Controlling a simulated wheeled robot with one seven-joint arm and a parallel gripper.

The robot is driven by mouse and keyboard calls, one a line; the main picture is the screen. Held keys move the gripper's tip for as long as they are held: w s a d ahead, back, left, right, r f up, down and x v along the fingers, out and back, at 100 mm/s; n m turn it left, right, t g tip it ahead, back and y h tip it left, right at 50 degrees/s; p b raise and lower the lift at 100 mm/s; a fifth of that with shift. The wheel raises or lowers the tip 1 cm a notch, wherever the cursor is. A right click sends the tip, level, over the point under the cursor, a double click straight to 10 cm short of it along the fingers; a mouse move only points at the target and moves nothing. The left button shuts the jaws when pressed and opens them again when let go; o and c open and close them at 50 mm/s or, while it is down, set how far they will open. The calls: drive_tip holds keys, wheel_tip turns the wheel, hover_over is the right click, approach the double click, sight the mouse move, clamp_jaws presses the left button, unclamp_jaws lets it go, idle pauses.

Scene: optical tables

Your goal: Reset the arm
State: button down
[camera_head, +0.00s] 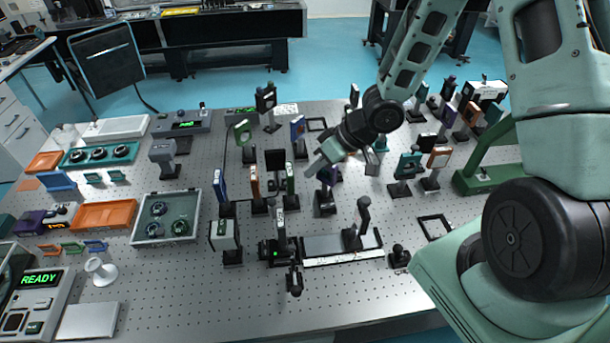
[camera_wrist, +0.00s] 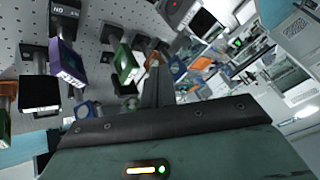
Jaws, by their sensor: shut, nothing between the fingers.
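My arm reaches in from the upper right in the head view. My gripper (camera_head: 318,167) hangs over the middle of the optical table (camera_head: 330,300), above the upright optic mounts. In the wrist view my gripper (camera_wrist: 156,82) has its fingers together, with nothing seen between them. A purple mount (camera_wrist: 68,62) and a green mount (camera_wrist: 128,63) show beyond it. I cannot tell from these views how close the fingers are to the nearest mounts.
A rail stage (camera_head: 340,244) with posts stands below my gripper. Several upright mounts surround it, including a blue one (camera_head: 220,184). Orange trays (camera_head: 104,214), a grey case (camera_head: 168,217) and a READY box (camera_head: 35,295) lie at the left. The front middle is bare.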

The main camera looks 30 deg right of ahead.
drive_tip(key=shift+p+v, duration=0.35)
drive_tip(key=shift+v, duration=1.45)
drive_tip(key=shift+f, duration=0.1)
drive_tip(key=s+a+g+h+b, duration=0.1)
drive_tip(key=s+a+h+b, duration=0.1)
drive_tip(key=s+a+b, duration=0.2)
drive_tip(key=s+a+n+g+h+b, duration=0.1)
drive_tip(key=s+a+b, duration=0.3)
drive_tip(key=s, duration=0.6)
drive_tip(key=s+a+n+g+h+b, duration=0.1)
drive_tip(key=s+a+h+b, duration=0.2)
drive_tip(key=s+a+b, duration=0.2)
drive_tip(key=s+b, duration=0.2)
drive_tip(key=shift+s+f+b, duration=0.25)
drive_tip(key=shift+f+b, duration=0.05)
drive_tip(key=shift+b, duration=0.1)
